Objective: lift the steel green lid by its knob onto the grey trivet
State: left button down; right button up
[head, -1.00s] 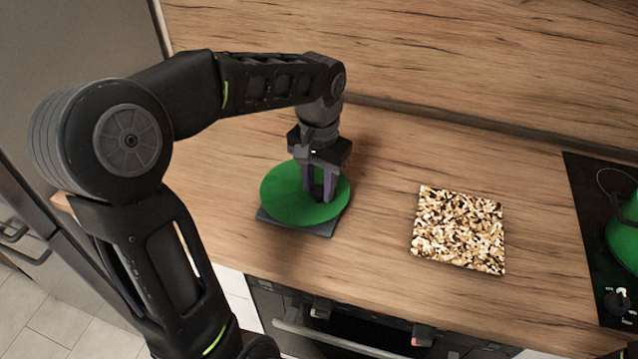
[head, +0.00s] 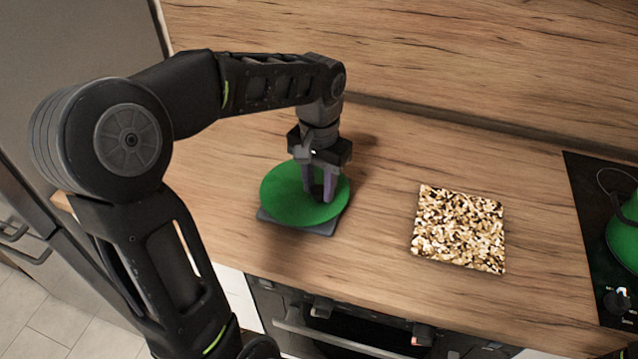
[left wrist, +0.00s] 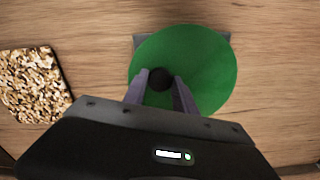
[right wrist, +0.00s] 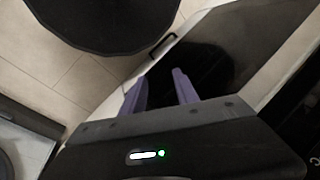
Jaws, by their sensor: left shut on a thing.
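The green lid (head: 285,199) is a round disc over the dark grey trivet (head: 325,228), covering most of it. Only the trivet's front edge and a corner show in the head view, and its corners (left wrist: 225,37) show in the left wrist view. The lid looks flat and very close to the trivet; I cannot tell whether it touches. My left gripper (head: 318,196) points down at the lid's middle and is shut on its dark knob (left wrist: 160,79). My right gripper (right wrist: 159,76) is empty, its fingers apart, away from the lid.
A speckled brown and cream square board (head: 458,230) lies on the worktop right of the trivet. A black hob (head: 590,200) with a green pot (head: 626,238) is at the far right. The wooden splashback (head: 430,60) bounds the back. Worktop between trivet and board is clear.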

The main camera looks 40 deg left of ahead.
pick_arm(q)
jog(key=shift+f+b, duration=0.35)
jog(key=shift+f, duration=0.15)
dwell(0.9)
jog(key=c, duration=0.9)
grip_release()
jog(key=shift+r+p, duration=3.2)
jog(key=shift+r, duration=0.8)
